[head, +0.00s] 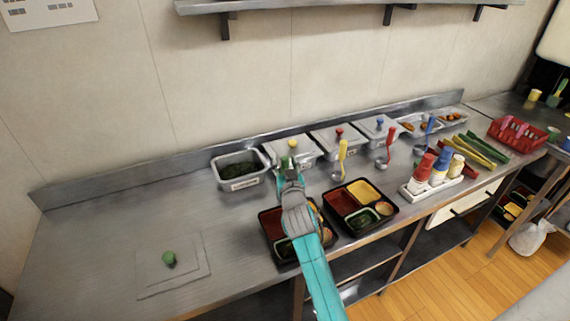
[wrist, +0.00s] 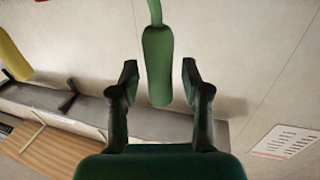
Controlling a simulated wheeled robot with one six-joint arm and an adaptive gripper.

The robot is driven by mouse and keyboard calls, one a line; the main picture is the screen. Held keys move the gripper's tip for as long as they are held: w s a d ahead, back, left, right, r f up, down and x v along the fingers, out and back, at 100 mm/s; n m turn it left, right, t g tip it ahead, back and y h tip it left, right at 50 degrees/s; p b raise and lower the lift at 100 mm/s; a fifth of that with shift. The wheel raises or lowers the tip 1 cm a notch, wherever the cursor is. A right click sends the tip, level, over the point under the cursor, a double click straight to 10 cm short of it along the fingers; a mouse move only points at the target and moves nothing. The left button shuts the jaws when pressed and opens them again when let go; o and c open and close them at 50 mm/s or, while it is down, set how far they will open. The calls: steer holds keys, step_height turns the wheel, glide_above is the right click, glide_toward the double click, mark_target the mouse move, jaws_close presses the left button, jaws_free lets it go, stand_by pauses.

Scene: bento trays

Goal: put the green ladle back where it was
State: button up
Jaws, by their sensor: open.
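The green ladle's handle (wrist: 157,65) is between the two fingers of my gripper (wrist: 159,80) in the wrist view. The fingers are spread, with a visible gap on each side of the handle. The ladle's bowl is out of that view. In the head view my gripper (head: 290,168) is over the counter, near the open container of dark green food (head: 240,185) and behind a bento tray. My arm hides most of the ladle there, so I cannot tell what its bowl rests on.
Yellow (head: 342,152), red (head: 388,140) and blue (head: 428,128) ladles stand in a row to the right. Lidded containers (head: 291,149) line the back. Bento trays (head: 344,231) lie in front. A lid with a green knob (head: 169,259) lies on the left counter, which is otherwise clear.

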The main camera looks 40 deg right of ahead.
steer(key=shift+r, duration=0.1)
steer(key=shift+s, duration=0.1)
steer(key=v, duration=1.2)
